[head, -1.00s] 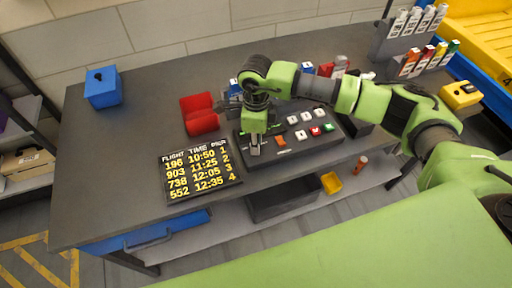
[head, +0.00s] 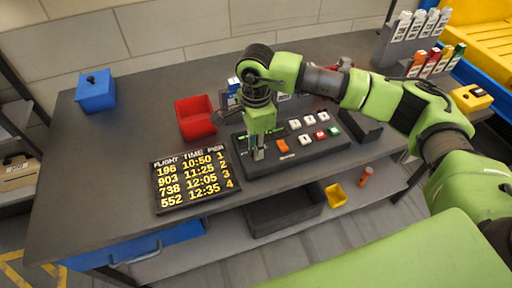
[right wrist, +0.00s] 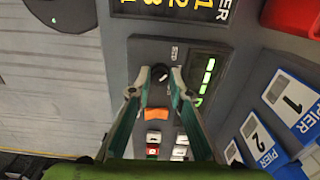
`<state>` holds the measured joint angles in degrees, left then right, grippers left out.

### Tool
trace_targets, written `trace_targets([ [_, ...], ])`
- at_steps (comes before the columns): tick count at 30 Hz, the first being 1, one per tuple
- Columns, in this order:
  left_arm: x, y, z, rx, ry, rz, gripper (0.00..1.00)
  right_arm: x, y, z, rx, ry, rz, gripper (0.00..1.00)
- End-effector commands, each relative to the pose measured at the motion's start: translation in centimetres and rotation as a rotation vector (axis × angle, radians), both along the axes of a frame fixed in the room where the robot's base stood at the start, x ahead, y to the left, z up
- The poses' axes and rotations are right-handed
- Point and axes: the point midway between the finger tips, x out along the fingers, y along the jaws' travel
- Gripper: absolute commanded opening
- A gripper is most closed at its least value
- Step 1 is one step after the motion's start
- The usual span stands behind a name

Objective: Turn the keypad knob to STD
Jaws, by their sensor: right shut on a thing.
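The dark keypad (head: 300,154) lies on the grey table, with white, red, green and orange buttons and a lit green display. My right gripper (head: 259,152) points down at its left end. In the right wrist view the black round knob (right wrist: 160,73) sits between the fingertips of my right gripper (right wrist: 161,82), which are shut on its sides. Small lettering stands beside the knob; I cannot read the setting surely. The knob is hidden behind the fingers in the head view. My left gripper is not in view.
A flight board (head: 195,182) lies left of the keypad, and a red bin (head: 196,118) stands behind it. A blue box (head: 96,92) is at the far left. Pier cards (right wrist: 290,98) stand behind the keypad.

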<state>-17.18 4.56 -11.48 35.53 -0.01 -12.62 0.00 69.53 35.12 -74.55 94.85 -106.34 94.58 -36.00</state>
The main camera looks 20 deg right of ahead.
Motion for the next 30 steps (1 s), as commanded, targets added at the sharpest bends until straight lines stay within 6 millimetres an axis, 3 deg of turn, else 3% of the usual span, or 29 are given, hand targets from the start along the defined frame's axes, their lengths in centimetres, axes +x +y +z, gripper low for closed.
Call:
trace_targets([
  [8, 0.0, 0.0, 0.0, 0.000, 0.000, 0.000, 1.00, 0.0, 0.0, 0.1, 0.000, -0.001, 0.002, 0.00],
  [9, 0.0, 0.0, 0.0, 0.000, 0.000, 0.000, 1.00, 0.0, 0.0, 0.1, 0.000, -0.001, 0.002, 0.21],
  [11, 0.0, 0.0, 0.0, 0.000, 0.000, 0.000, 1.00, 0.0, 0.0, 0.1, 0.000, -0.001, 0.002, 0.35],
  [23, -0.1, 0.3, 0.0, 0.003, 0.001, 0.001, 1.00, 0.1, 0.0, 0.4, 0.001, -0.002, 0.000, 0.35],
  [30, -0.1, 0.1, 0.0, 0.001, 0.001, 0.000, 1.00, 0.1, 0.0, 4.3, 0.001, -0.005, 0.001, 0.35],
])
